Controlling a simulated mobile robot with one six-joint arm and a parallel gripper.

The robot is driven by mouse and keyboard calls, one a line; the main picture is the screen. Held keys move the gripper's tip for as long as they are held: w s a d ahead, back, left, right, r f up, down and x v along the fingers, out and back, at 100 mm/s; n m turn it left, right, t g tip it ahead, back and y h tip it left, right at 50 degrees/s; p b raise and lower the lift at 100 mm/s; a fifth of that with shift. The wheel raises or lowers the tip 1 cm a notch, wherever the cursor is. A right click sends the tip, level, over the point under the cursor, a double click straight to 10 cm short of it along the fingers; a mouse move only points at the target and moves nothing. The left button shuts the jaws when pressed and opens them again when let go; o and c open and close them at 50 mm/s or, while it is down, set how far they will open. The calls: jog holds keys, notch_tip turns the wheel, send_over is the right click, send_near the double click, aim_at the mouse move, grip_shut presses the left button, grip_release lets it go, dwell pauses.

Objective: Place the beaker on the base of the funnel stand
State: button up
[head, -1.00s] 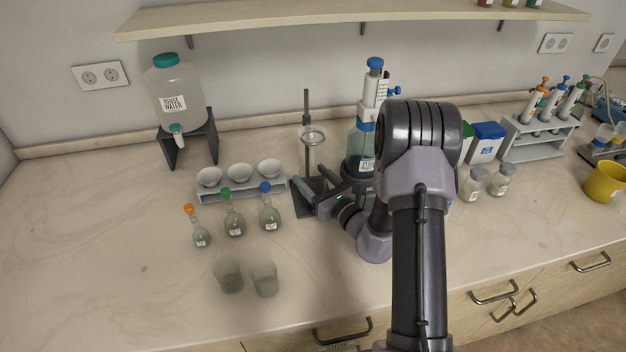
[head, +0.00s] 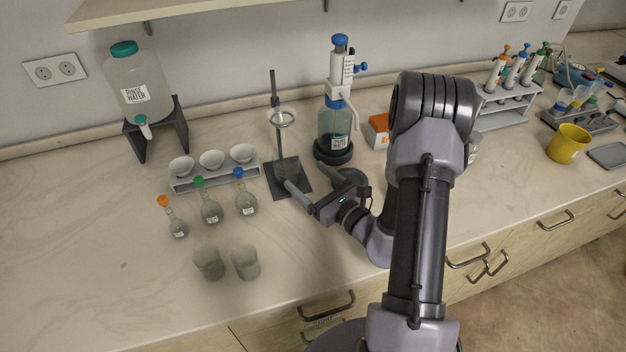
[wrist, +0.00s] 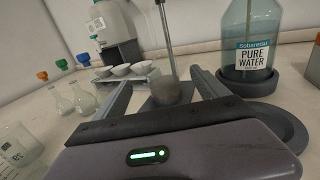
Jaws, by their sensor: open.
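The funnel stand (head: 275,110) has a dark flat base (head: 304,180), an upright rod and a ring with a glass funnel (head: 282,119). A small greyish beaker (head: 287,168) stands upright on the base below the funnel. In the wrist view the beaker (wrist: 172,91) is between the spread fingers, with space on both sides. My gripper (head: 312,180) is open, low at the front right of the base; its left finger reaches over the base's front edge.
Two more beakers (head: 209,263) (head: 245,262) stand near the counter front. Flasks with orange, green and blue stoppers (head: 210,212) and a bowl rack (head: 215,177) are left of the stand. The pure water bottle (head: 335,130) stands close right of it. The counter's left front is clear.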

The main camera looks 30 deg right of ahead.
jog(key=shift+s+d, duration=0.2)
jog(key=shift+s, duration=0.55)
jog(key=shift+s+a+r, duration=0.15)
jog(key=shift+s+r, duration=0.05)
jog(key=shift+s, duration=0.1)
jog(key=s+a+r+n+g+y, duration=0.3)
jog(key=a+r+n+g+y, duration=0.25)
jog(key=a, duration=0.45)
jog(key=s+a+r+n+g+y, duration=0.25)
jog(key=a+r+n+y, duration=0.3)
jog(key=a+n, duration=0.3)
jog(key=s+a+n+g+h, duration=0.2)
jog(key=s+a+n+g, duration=0.2)
jog(key=s+n, duration=0.15)
jog(key=s+a+n+g+h, duration=0.3)
jog(key=s+n+g, duration=0.1)
jog(key=s, duration=0.3)
jog(key=s+d+r+n+t+h, duration=0.2)
jog(key=d+r+n+t+h, duration=0.2)
jog(key=d+r+n+h, duration=0.1)
jog(key=shift+s+d+r+n+h, duration=0.3)
jog(key=shift+d+n+h, duration=0.15)
jog(key=shift+d+h, duration=0.9)
